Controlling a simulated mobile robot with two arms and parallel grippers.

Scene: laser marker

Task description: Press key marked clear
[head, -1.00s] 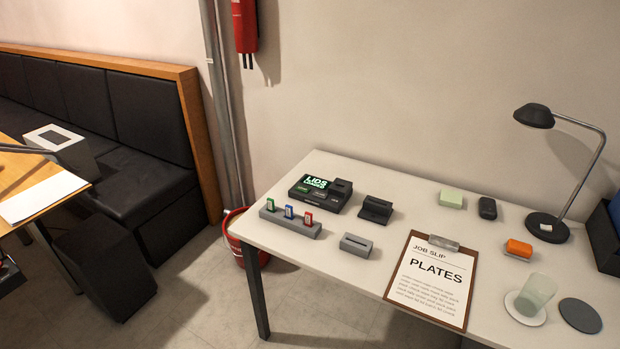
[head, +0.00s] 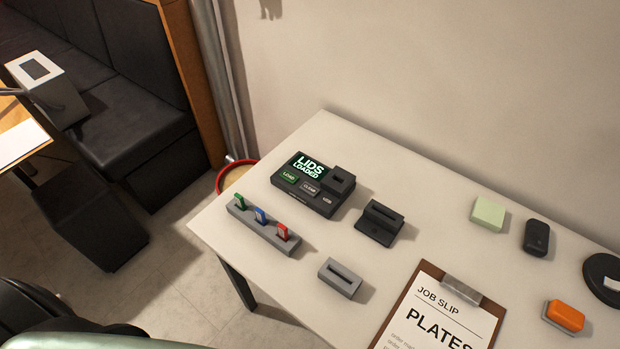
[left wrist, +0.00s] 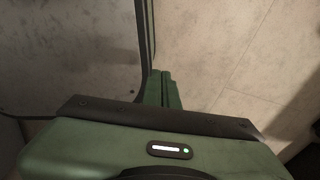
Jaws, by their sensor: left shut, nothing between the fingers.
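The laser marker's dark control unit (head: 315,188) stands at the left end of the white table. Its screen (head: 308,167) reads "LIDS LOADED" in green. Below the screen are a green key marked load (head: 289,177), a grey key marked clear (head: 310,190) and a third small key (head: 327,201) whose label I cannot read. My left gripper (left wrist: 163,75) shows in the left wrist view as green fingers, shut and empty above the pale floor, away from the unit. Part of my arm shows at the bottom left of the head view. My right gripper is not in view.
A grey rack (head: 262,229) with green, blue and red tags stands before the unit. A black slotted block (head: 379,222), a grey slotted block (head: 340,279) and a "PLATES" clipboard (head: 409,298) lie to the right. The white table's (head: 222,232) left edge is bare.

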